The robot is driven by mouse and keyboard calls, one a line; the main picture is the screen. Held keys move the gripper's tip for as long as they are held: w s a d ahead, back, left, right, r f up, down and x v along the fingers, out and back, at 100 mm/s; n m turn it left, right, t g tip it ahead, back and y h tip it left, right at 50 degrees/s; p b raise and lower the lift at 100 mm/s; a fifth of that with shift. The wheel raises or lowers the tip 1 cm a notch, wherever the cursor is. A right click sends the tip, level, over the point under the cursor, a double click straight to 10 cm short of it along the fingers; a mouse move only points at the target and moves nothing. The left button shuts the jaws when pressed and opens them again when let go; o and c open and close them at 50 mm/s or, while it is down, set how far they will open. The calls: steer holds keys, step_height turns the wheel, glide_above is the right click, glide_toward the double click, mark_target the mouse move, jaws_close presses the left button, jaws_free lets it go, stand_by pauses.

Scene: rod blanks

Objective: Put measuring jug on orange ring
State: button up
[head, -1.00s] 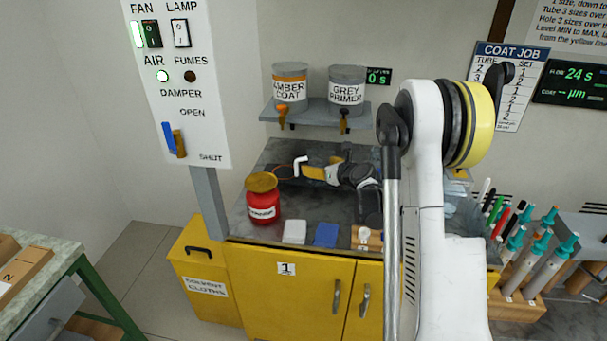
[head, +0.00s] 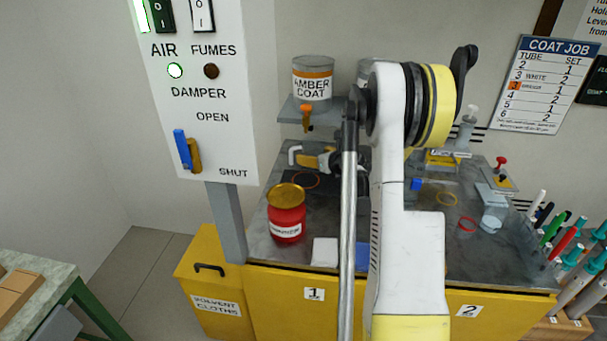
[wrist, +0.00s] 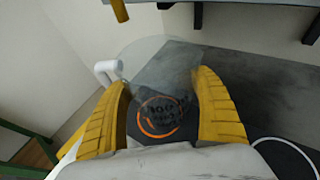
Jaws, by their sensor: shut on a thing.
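My gripper (wrist: 163,108) is shut on the clear measuring jug (wrist: 165,68), with one yellow finger on each side of it. The jug's white handle (wrist: 106,72) sticks out to the left; in the head view the handle (head: 294,155) shows beside my gripper (head: 318,160). The orange ring (wrist: 141,122) shows through the jug, between the fingers, with dark printed marks over it. In the head view the ring (head: 293,183) lies on the bench, just below the handle in the picture. The clear jug body hardly shows there, and I cannot tell its height above the ring.
A red jar (head: 287,215) with a gold lid stands in front of the ring. The amber coat can (head: 312,82) and its tap are on a shelf above. A white cloth (head: 325,252) lies at the bench front.

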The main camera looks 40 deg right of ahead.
mark_target(306, 168)
steer(key=shift+w+a+f+b, duration=0.2)
steer(key=shift+w+a+f, duration=0.25)
steer(key=shift+w, duration=0.15)
steer(key=shift+w+a+f+b, duration=0.15)
steer(key=shift+w+a+f, duration=0.2)
steer(key=shift+w, duration=0.2)
steer(key=shift+f+b, duration=1.05)
steer(key=shift+f, duration=0.9)
steer(key=shift+f, duration=0.15)
steer(key=o, duration=1.2)
steer(key=shift+o, duration=0.2)
steer(key=shift+r, duration=0.25)
steer(key=p+v, duration=0.3)
steer(key=v, duration=0.9)
steer(key=shift+p, duration=0.35)
